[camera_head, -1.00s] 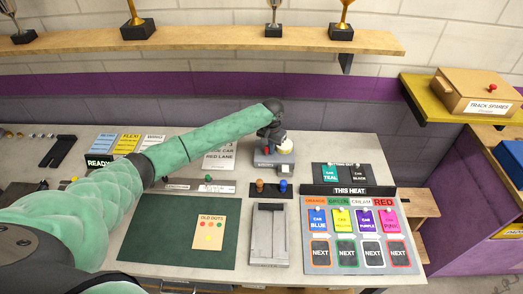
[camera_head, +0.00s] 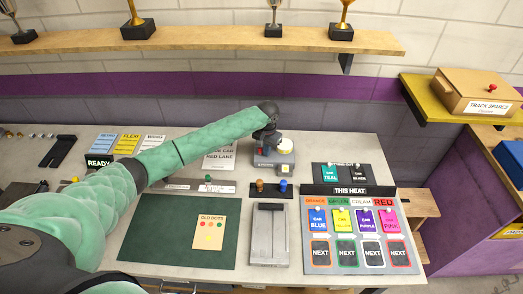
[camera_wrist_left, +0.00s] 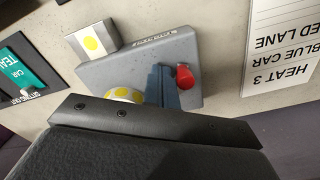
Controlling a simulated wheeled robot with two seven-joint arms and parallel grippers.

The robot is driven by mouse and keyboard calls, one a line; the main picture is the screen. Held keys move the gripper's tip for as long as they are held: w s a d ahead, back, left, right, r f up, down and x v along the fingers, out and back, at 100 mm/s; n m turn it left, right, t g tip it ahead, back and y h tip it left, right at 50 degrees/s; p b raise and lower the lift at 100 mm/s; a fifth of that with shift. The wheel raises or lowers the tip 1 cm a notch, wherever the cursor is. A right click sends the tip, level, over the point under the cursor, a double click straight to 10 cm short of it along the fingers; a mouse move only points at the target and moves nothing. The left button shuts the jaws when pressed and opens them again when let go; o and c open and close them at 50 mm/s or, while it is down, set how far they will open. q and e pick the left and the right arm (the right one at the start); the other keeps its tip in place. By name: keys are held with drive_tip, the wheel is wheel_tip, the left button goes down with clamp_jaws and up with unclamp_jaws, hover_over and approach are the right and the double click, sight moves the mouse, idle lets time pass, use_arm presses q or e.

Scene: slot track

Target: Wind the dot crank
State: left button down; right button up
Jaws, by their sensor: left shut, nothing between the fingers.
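The dot machine is a grey box (camera_head: 273,160) at the back middle of the bench. In the left wrist view its grey body (camera_wrist_left: 140,60) carries a red knob (camera_wrist_left: 185,78), a white roll with yellow dots (camera_wrist_left: 123,94) and a block with one yellow dot (camera_wrist_left: 91,42). My left gripper (camera_head: 267,143) points down over the left part of the machine, shut and empty, beside the white roll. A blue-grey upright piece (camera_wrist_left: 164,86) stands close beside the red knob; I cannot tell whether it is a finger or the crank arm. Contact with the knob is unclear. My right gripper is out of view.
In front lie a dark green mat (camera_head: 150,235) with an old-dots card (camera_head: 210,232), a grey tray (camera_head: 268,240) and orange and blue pegs (camera_head: 271,186). The heat board (camera_head: 350,190) is on the right. A shelf with trophies (camera_head: 200,42) runs above the bench.

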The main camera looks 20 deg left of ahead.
use_arm(q)
drive_tip(key=shift+w+d, duration=0.2)
drive_tip(key=shift+d, duration=0.1)
idle(0.4)
drive_tip(key=shift+r, duration=0.15)
wheel_tip(320, 180, up, 7)
idle(0.8)
idle(0.4)
